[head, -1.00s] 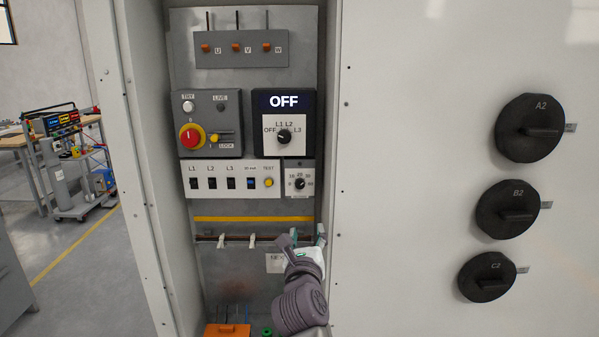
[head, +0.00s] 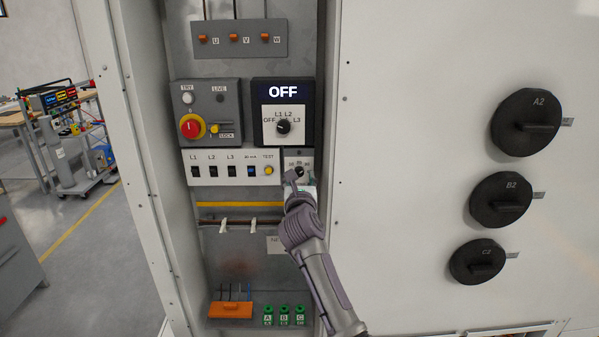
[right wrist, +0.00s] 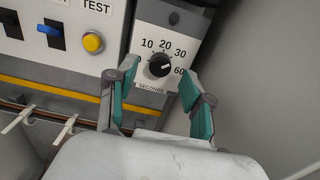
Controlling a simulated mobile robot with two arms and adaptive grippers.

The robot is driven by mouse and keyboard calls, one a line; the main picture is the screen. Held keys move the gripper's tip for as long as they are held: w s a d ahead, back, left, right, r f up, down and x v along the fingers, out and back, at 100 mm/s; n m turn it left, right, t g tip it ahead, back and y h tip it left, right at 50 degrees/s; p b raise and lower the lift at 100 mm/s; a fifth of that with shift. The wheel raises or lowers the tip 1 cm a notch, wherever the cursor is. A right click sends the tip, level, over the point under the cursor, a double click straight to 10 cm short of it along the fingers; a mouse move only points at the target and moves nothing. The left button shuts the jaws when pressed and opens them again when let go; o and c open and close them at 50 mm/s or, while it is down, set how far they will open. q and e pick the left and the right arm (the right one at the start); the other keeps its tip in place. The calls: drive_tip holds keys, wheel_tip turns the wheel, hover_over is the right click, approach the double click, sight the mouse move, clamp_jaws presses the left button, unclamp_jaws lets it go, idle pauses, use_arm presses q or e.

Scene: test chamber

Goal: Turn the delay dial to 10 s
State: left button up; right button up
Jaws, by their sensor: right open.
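The delay dial (right wrist: 159,65) is a small black knob on a grey-white plate marked 10, 20, 30 and 60, with "SECONDS" below. Its white mark appears to point right, toward 60. In the head view the dial (head: 299,172) sits below the selector, partly hidden by my gripper. My right gripper (right wrist: 158,88) is open, its two green-padded fingers on either side of the dial's lower part in the picture, with nothing between them. Contact with the plate cannot be told. In the head view my right gripper (head: 300,186) is just below the dial. My left gripper is not in view.
Left of the dial are a yellow TEST button (right wrist: 93,42) and a blue switch (right wrist: 50,30). Above is the selector knob (head: 284,127) under an OFF display (head: 283,91). The cabinet's side wall is close on the right. A rail (head: 240,222) runs below.

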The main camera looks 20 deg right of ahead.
drive_tip(key=shift+x, duration=0.85)
clamp_jaws()
